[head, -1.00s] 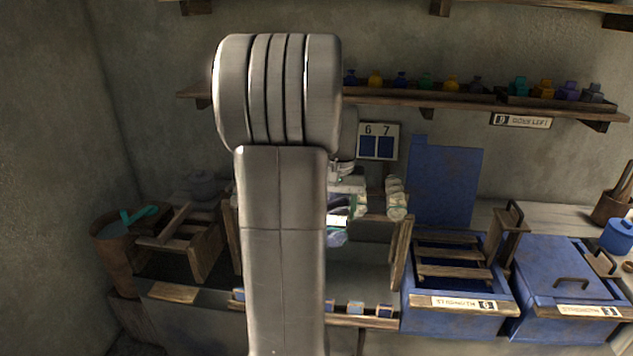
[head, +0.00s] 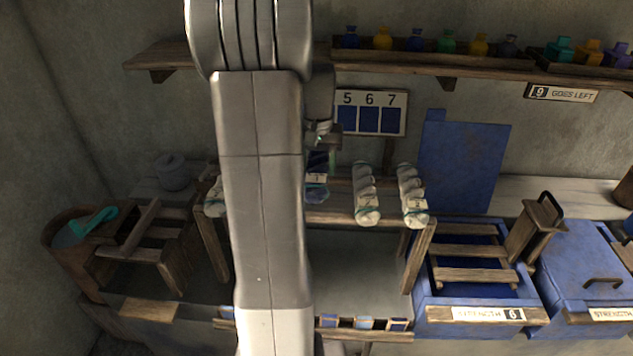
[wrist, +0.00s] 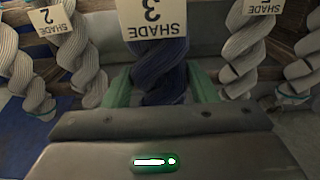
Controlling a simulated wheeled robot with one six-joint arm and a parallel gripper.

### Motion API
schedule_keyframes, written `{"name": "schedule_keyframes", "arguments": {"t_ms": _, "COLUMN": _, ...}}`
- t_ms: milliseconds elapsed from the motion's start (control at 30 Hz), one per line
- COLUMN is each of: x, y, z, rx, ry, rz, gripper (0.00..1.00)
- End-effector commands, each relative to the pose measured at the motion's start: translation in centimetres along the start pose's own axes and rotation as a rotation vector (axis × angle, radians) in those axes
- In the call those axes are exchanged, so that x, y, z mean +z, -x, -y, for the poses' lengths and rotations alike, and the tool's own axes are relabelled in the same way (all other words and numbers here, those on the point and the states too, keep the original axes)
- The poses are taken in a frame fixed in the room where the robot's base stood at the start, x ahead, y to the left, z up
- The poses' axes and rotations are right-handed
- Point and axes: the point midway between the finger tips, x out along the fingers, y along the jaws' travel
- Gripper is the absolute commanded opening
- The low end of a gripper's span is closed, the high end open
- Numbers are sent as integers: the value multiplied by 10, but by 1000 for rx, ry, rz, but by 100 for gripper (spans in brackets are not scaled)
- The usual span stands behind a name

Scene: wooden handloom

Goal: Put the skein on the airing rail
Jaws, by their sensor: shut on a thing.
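My gripper (wrist: 160,90) is shut on a dark blue twisted skein (wrist: 160,78) with a tag reading SHADE 3; green fingers show on both sides of it. In the head view the skein's lower end (head: 317,195) shows beside my arm, which hides part of it. The airing rail (head: 340,218) is a wooden frame with pale skeins (head: 365,195) hanging on it. The held skein is in line with a gap between pale skeins. I cannot tell whether it touches the rail.
Pale skeins stand close on both sides, one tagged SHADE 2 (wrist: 85,60). A board numbered 5, 6, 7 (head: 371,112) hangs behind. Blue vats (head: 470,315) stand at right, a wooden bucket (head: 75,250) at left. A bottle shelf (head: 420,75) runs above.

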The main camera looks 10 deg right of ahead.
Motion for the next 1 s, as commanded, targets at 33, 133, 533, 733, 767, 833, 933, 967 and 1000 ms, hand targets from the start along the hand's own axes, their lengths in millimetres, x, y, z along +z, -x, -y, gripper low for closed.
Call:
{"name": "schedule_keyframes", "arguments": {"t_ms": 33, "x": 0, "y": -8, "z": 0, "rx": 1, "ry": 0, "rz": 4, "gripper": 26}}
{"name": "schedule_keyframes", "arguments": {"t_ms": 133, "x": 0, "y": -19, "z": 0, "rx": 0, "ry": 0, "rz": 1, "gripper": 26}}
{"name": "schedule_keyframes", "arguments": {"t_ms": 533, "x": 0, "y": -61, "z": 0, "rx": 0, "ry": 0, "rz": -1, "gripper": 26}}
{"name": "schedule_keyframes", "arguments": {"t_ms": 733, "x": 0, "y": -61, "z": 0, "rx": 0, "ry": 0, "rz": -1, "gripper": 26}}
{"name": "schedule_keyframes", "arguments": {"t_ms": 767, "x": 0, "y": -61, "z": 0, "rx": 0, "ry": 0, "rz": -1, "gripper": 26}}
{"name": "schedule_keyframes", "arguments": {"t_ms": 833, "x": 0, "y": -64, "z": 0, "rx": 0, "ry": 0, "rz": -1, "gripper": 26}}
{"name": "schedule_keyframes", "arguments": {"t_ms": 933, "x": 0, "y": -64, "z": 0, "rx": 0, "ry": 0, "rz": -1, "gripper": 64}}
{"name": "schedule_keyframes", "arguments": {"t_ms": 967, "x": 0, "y": -64, "z": 0, "rx": 0, "ry": 0, "rz": -1, "gripper": 70}}
{"name": "schedule_keyframes", "arguments": {"t_ms": 1000, "x": 0, "y": -64, "z": 0, "rx": 0, "ry": 0, "rz": 0, "gripper": 74}}
